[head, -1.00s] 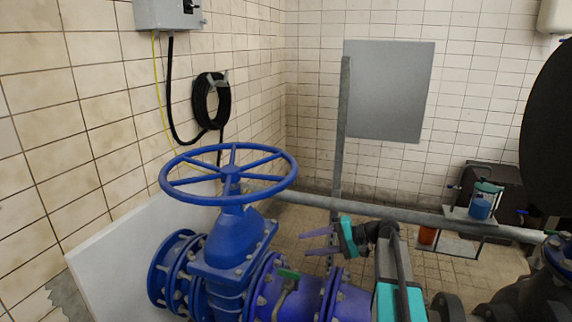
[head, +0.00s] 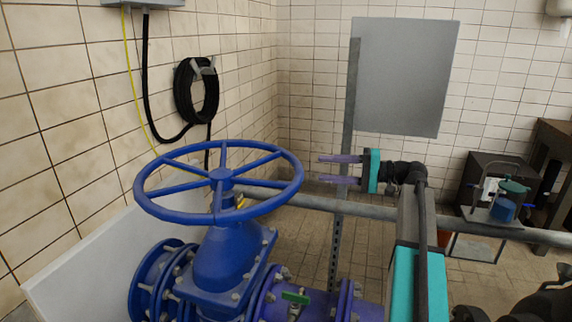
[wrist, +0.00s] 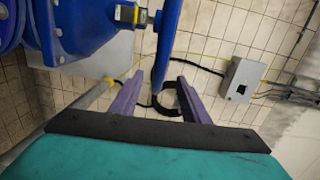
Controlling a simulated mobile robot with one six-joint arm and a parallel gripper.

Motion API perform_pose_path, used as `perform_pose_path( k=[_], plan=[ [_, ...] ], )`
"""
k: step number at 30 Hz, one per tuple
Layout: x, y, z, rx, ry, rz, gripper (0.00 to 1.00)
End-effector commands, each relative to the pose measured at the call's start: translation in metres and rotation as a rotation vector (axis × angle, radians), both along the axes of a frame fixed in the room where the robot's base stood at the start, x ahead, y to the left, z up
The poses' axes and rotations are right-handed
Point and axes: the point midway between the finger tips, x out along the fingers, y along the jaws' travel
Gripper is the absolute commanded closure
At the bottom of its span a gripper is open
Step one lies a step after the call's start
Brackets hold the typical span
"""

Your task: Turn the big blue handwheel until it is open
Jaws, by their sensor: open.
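The big blue handwheel (head: 222,174) lies nearly level on top of a blue valve body (head: 222,262) at the left of the head view. Its spokes and whole rim show. My gripper (head: 320,170) is right of the wheel at about rim height, its purple fingers pointing left towards the rim. The fingers are open and empty, with a small gap to the rim in the head view. In the wrist view the wheel (wrist: 165,45) shows edge-on, ahead of and between the spread fingers of my gripper (wrist: 159,80). Contact is not visible.
A grey pipe (head: 370,207) runs across behind the valve. A white slanted board (head: 75,260) and tiled wall stand left of the wheel. A black hose (head: 183,95) hangs on that wall. A grey panel (head: 405,75) stands on a post behind my gripper.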

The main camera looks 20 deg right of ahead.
Motion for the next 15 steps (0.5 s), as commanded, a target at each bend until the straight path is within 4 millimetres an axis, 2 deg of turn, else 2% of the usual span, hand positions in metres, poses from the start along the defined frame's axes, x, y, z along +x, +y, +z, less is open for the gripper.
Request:
perform_pose_path(
  k=[9,15],
  plan=[
    [-0.0019,-0.0048,0.0007,0.001,-0.001,-0.007,0.58],
    [0.0008,-0.0010,0.0004,0.000,0.000,-0.007,0.58]
  ],
)
